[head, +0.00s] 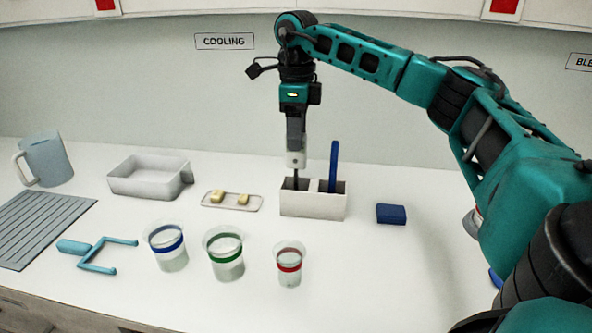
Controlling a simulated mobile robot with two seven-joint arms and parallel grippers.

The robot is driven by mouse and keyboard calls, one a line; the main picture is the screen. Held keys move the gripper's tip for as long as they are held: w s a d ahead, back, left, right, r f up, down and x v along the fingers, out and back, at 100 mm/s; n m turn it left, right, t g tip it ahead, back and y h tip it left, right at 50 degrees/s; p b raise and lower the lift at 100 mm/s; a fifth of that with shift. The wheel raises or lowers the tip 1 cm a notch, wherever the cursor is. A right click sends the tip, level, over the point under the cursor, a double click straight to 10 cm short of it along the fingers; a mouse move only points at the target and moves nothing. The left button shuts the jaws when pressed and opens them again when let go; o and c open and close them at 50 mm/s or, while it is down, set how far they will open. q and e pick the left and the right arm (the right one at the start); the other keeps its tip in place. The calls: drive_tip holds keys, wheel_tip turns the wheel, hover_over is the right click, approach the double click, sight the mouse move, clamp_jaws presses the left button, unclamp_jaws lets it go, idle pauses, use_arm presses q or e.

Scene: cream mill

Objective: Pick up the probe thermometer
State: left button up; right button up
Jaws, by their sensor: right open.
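The probe thermometer (296,160) appears to be the thing with a white head and a thin dark stem. It stands upright in the left compartment of a white two-compartment holder (313,209). My right gripper (296,148) points straight down right at the thermometer's head, with its jaws open. I cannot tell whether the fingers touch the head. The lower end of the stem is hidden inside the holder. My left gripper is out of view.
A blue upright tool (334,165) stands close by in the holder's right compartment. A blue block (391,213) lies to the right, a small tray (232,202) with yellow pieces to the left. Cups with blue (167,247), green (225,253) and red (289,265) bands stand in front.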

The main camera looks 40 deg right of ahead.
sight(296, 173)
drive_tip(key=shift+f, duration=1.25)
drive_tip(key=c, duration=0.4)
clamp_jaws()
